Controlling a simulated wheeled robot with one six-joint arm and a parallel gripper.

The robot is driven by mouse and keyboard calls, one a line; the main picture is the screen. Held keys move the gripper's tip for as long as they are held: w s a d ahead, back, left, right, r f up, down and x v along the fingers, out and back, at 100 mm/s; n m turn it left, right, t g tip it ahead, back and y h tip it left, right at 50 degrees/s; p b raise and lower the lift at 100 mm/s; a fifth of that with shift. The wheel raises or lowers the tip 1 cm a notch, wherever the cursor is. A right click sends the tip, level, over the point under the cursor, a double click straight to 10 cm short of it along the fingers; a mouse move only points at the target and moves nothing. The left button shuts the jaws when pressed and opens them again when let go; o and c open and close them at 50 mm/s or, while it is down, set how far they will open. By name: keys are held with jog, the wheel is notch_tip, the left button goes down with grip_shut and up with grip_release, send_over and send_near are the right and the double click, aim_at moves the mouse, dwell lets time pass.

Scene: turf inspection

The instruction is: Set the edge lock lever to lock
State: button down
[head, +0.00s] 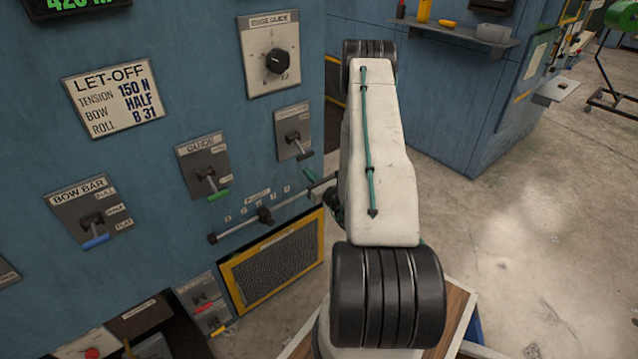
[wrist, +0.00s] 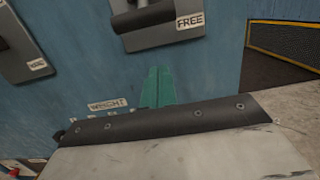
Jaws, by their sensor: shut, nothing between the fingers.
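The edge lock lever (head: 294,137) sits on a small grey plate near the right edge of the blue panel, below the edge guide dial. Its plate lettering is too small to read in the head view. In the wrist view, a dark lever handle (wrist: 150,17) shows at the top, on a plate with a FREE label at its lower right; the plate's upper part is cut off. My gripper (wrist: 158,87) shows its teal fingers shut together, empty, just below that plate and apart from the handle. My arm hides most of the gripper in the head view.
The guide lever (head: 210,178) with a green tip is to the left, and the bow bar lever (head: 95,222) is farther left. A horizontal weight bar (head: 265,214) runs below. A yellow-framed mesh panel (head: 275,262) is under it. Open floor lies to the right.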

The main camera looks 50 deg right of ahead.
aim_at(299, 147)
jog(key=shift+w+r, duration=0.15)
jog(key=shift+r, duration=1.8)
jog(key=shift+d, duration=0.1)
